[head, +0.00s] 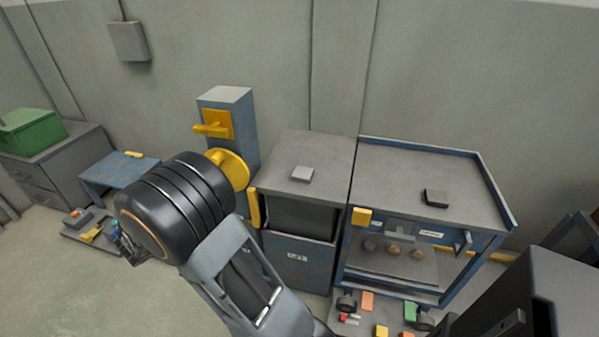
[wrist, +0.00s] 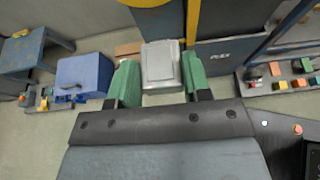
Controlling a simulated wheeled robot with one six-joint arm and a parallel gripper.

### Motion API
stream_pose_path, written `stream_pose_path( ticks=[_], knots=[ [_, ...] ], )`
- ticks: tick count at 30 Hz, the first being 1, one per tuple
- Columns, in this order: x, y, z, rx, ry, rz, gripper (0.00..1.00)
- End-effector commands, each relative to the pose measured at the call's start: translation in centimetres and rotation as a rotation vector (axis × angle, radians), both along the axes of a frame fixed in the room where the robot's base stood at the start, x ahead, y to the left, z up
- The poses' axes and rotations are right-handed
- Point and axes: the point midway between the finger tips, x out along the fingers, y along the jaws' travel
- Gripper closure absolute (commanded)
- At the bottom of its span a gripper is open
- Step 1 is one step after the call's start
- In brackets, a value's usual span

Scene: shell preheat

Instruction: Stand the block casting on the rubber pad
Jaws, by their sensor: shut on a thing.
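My gripper (wrist: 160,80) has green finger pads and is shut on a light grey block (wrist: 162,60), which looks like the block casting. The pads press on its left and right sides. In the head view my arm hides most of the gripper and the held block.
A light grey flat piece (head: 302,174) lies on the middle cabinet top (head: 320,150). A blue post (head: 228,110) with yellow fittings stands behind my arm. A low blue table (head: 115,172) is at left. The right bench top is mostly clear, with raised blue edges.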

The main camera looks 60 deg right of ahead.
Motion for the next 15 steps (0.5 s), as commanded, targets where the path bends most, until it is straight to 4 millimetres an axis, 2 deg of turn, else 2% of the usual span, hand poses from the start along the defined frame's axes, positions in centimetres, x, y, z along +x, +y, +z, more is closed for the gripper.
stream_pose_path(
  ticks=[1, 3, 6, 10, 15],
  knots=[
    [-0.8, -3.4, 1.2, -0.001, -0.008, -0.096, 0.83],
    [-2.2, -7.5, 2.8, 0.000, -0.006, -0.216, 0.83],
    [-4.8, -12.6, 4.9, 0.000, -0.007, -0.374, 0.83],
    [-8.4, -17.5, 7.1, -0.002, -0.005, -0.541, 0.83],
    [-12.3, -21.3, 9.2, -0.002, -0.003, -0.688, 0.83]
  ],
)
